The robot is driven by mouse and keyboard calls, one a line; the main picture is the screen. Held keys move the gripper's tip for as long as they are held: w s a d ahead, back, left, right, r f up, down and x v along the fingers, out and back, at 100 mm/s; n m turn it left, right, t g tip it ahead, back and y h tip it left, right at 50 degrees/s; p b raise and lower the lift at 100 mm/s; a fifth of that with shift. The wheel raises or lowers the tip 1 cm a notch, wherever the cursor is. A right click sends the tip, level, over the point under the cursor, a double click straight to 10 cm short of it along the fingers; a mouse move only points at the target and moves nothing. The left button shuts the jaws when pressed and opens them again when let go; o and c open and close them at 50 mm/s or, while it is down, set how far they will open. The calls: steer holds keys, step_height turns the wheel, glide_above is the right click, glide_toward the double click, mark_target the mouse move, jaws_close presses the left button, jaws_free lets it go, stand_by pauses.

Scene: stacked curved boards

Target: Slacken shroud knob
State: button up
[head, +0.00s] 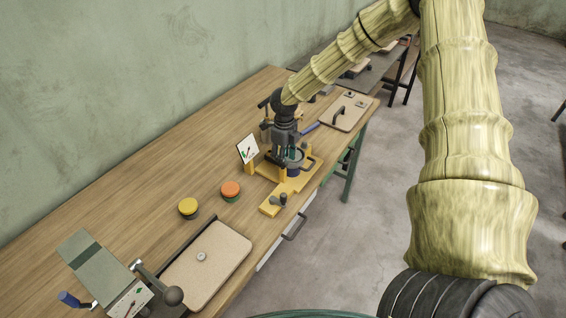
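A yellow fixture (268,171) stands on the wooden workbench with a dark ring-shaped part (295,157) on it. My gripper (289,156) is over this fixture, pointing down close to the dark part. Its fingers are small and dark against the dark part, so I cannot tell whether they touch it or are open or shut. I cannot pick out the shroud knob with certainty; it may be hidden behind my gripper. A small dark grey knob (283,198) stands on the yellow block in front of the fixture, apart from my gripper.
An orange button (230,189) and a yellow button (188,206) stand left of the fixture. A picture card (247,149) stands behind it. A beige board (208,264) lies in front, another (346,112) beyond. A grey drawer handle (294,228) juts from the bench front.

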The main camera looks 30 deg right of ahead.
steer(key=shift+r, duration=2.75)
